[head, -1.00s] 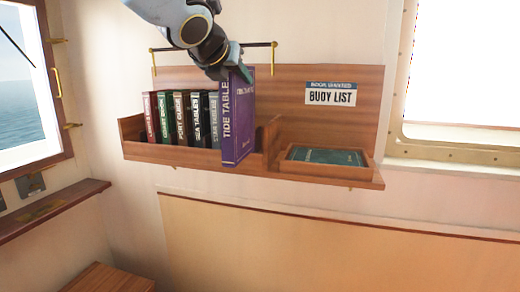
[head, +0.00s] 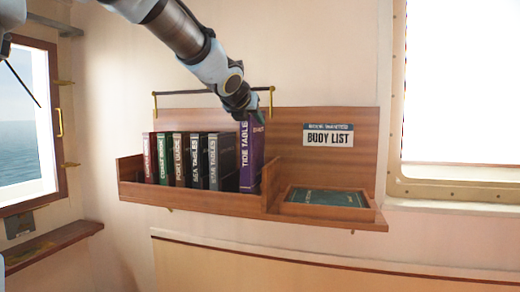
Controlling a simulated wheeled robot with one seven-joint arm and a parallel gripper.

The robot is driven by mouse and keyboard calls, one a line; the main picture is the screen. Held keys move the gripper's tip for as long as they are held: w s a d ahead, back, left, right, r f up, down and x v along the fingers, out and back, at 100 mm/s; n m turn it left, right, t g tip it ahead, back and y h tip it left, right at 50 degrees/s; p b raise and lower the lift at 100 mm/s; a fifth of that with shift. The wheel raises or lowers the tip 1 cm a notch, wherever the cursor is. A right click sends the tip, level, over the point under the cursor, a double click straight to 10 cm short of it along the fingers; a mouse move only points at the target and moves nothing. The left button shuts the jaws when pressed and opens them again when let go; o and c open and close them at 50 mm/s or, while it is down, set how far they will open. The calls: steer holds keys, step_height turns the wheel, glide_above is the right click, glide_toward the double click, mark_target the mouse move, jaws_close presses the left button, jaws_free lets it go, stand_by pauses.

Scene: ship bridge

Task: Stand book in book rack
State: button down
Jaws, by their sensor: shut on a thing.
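The purple book titled "Tide Tables" (head: 250,158) stands upright in the wooden book rack (head: 190,200), at the right end of the row. Its spine faces out, roughly in line with the other spines, and the rack's divider is close on its right. My gripper (head: 256,117) is at the book's top edge, shut on it from above; the fingers are small and partly hidden. Several other upright books (head: 196,159) fill the rack to the left, with a narrow dark gap beside the purple book.
A green book (head: 325,198) lies flat in the tray right of the divider (head: 271,188), below a "Buoy List" sign (head: 328,135). A brass-ended rail (head: 205,92) runs above the rack behind my arm. A window (head: 30,125) is at left.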

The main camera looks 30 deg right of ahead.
mark_target(260, 139)
steer(key=b+x, duration=0.1)
steer(key=x, duration=0.6)
steer(key=shift+s+d+b, duration=0.1)
steer(key=shift+s+b, duration=0.05)
steer(key=shift+b, duration=0.25)
step_height(260, 139, down, 3)
steer(key=shift+f+b, duration=0.25)
steer(key=shift+b, duration=0.9)
steer(key=shift+w+d+f, duration=0.15)
steer(key=shift+w+f, duration=0.05)
steer(key=shift+w, duration=0.15)
steer(key=shift+f, duration=0.15)
steer(key=c, duration=0.5)
jaws_free()
